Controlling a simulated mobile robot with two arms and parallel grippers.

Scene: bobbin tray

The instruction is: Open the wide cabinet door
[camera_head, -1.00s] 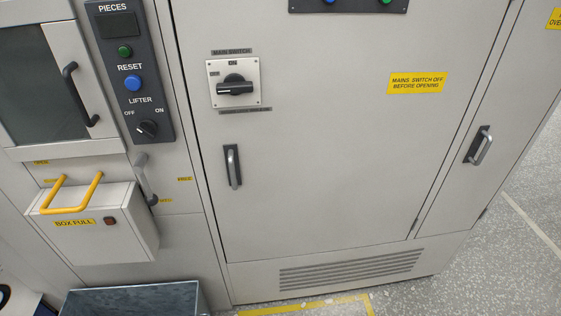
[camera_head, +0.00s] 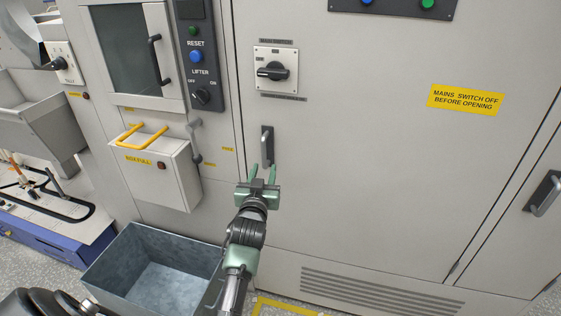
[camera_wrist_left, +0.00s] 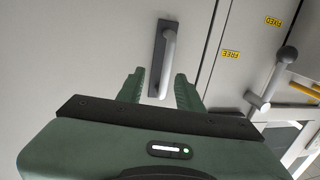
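The wide cabinet door (camera_head: 370,170) is a shut light grey panel in the head view. Its grey bar handle on a dark plate (camera_head: 267,146) is near its left edge; the handle also shows in the left wrist view (camera_wrist_left: 168,52). My left gripper (camera_head: 263,170), with green fingers, is just below the handle in the head view. It is open; in the wrist view (camera_wrist_left: 159,75) the handle's near end lies between the fingertips, with no clear contact. The main switch (camera_head: 272,70) above has its black knob lying about horizontal. My right gripper is out of view.
A yellow label (camera_head: 466,99) on the door says mains switch off before opening. A narrower door with a handle (camera_head: 545,193) is at right. A box with yellow handles (camera_head: 157,172) juts out at left, above an open grey metal bin (camera_head: 120,247) on the floor.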

